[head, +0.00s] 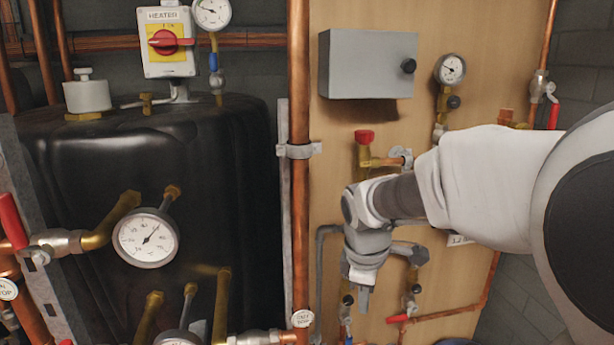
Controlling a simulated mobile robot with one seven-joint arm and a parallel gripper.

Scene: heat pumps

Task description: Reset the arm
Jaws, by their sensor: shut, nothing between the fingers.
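My arm (490,185) reaches in from the right edge in front of the wooden panel. My gripper (364,297) is at its end, low in the middle of the view, and points down. The fingers are together and hold nothing. It hangs in front of the lower pipework on the panel, to the right of the tall copper pipe (299,200). I cannot tell whether it touches anything there. The wrist and forearm hide part of the pipes behind them.
A black tank (220,150) with a dial gauge (146,238) fills the left. A heater switch (166,42) is above it. A grey box (368,64), a gauge (450,69) and a red-capped valve (365,138) are on the panel. A red-handled valve (12,222) is at far left.

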